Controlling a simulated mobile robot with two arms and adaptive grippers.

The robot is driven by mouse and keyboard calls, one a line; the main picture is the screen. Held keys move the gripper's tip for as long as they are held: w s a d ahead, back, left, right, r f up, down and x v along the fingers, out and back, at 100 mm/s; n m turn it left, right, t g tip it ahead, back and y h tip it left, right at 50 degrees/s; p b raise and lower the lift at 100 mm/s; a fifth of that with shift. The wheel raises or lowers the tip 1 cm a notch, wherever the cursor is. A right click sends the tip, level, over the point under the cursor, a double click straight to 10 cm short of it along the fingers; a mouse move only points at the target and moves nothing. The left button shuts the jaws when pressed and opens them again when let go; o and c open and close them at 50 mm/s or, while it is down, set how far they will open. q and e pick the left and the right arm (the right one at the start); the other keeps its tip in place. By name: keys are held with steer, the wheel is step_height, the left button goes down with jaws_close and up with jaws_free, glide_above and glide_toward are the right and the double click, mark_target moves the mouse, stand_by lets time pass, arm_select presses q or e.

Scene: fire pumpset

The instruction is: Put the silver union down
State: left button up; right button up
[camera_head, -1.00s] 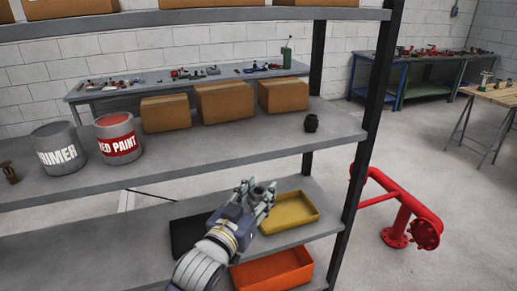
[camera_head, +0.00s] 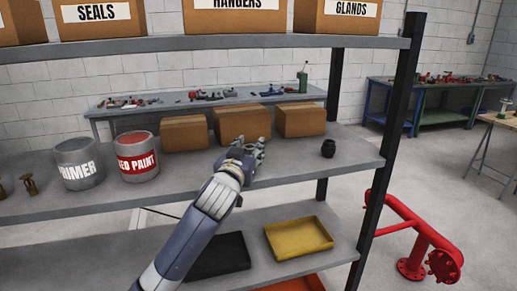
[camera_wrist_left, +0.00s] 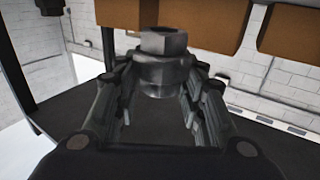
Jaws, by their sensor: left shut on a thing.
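The silver union (camera_wrist_left: 164,62) is held between the fingertips of my left gripper (camera_wrist_left: 158,85) in the left wrist view. It is a grey metal fitting with a hexagonal top and a wider ring below. In the head view my left gripper (camera_head: 243,154) is over the middle shelf (camera_head: 300,168), in front of the cardboard boxes. The union is small and hard to make out there. I cannot tell whether it touches the shelf. My right gripper is not in view.
A primer can (camera_head: 78,163) and a red paint can (camera_head: 137,157) stand left. Cardboard boxes (camera_head: 242,124) line the back. A yellow tray (camera_head: 299,238) and a black tray (camera_head: 218,256) lie on the shelf below.

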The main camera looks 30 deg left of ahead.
arm_select(q)
steer(key=x, duration=0.2)
steer(key=p+x, duration=0.1)
steer(key=x, duration=0.1)
steer(key=d+x, duration=0.1)
steer(key=x, duration=0.1)
steer(key=shift+w+p, duration=0.2)
steer(key=shift+p, duration=0.1)
steer(key=shift+w+a+f, duration=0.15)
steer(key=shift+w+f, duration=0.1)
steer(key=shift+w, duration=0.2)
step_height(320, 180, down, 3)
steer(key=shift+s+r+p, duration=0.1)
steer(key=shift+p, duration=0.65)
steer(key=shift+f, duration=0.25)
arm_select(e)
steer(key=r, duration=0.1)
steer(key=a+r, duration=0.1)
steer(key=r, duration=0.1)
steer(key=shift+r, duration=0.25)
arm_select(q)
steer(key=shift+f, duration=0.1)
steer(key=shift+f, duration=0.15)
steer(key=o, duration=1.3)
steer(key=shift+o, duration=0.2)
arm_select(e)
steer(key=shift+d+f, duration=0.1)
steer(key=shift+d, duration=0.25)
